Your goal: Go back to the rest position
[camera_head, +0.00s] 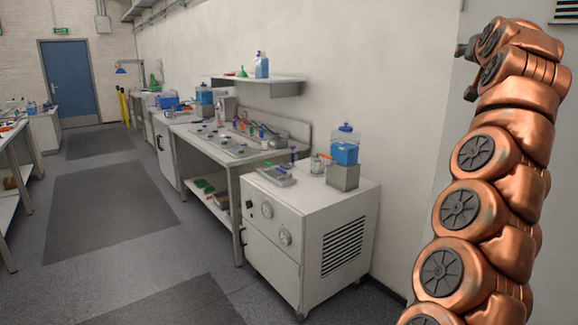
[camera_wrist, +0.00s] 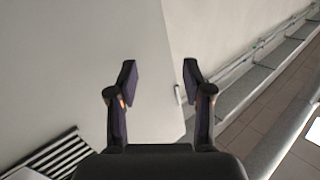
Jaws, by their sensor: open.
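My gripper (camera_wrist: 160,85) is open and empty in the wrist view, its two dark fingers spread apart with nothing between them. A pale wall or panel fills the view beyond the fingers. In the head view my copper-coloured arm stands folded upright at the right. The end of the arm is at the top right, and the gripper's fingers cannot be made out there.
A white cabinet (camera_head: 318,235) with dials and a vent stands right of centre, bearing a blue-filled container (camera_head: 345,150). A workbench (camera_head: 228,160) with small items adjoins it. A shelf (camera_head: 262,80) hangs above. The aisle floor (camera_head: 115,215) is clear toward a blue door (camera_head: 70,80).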

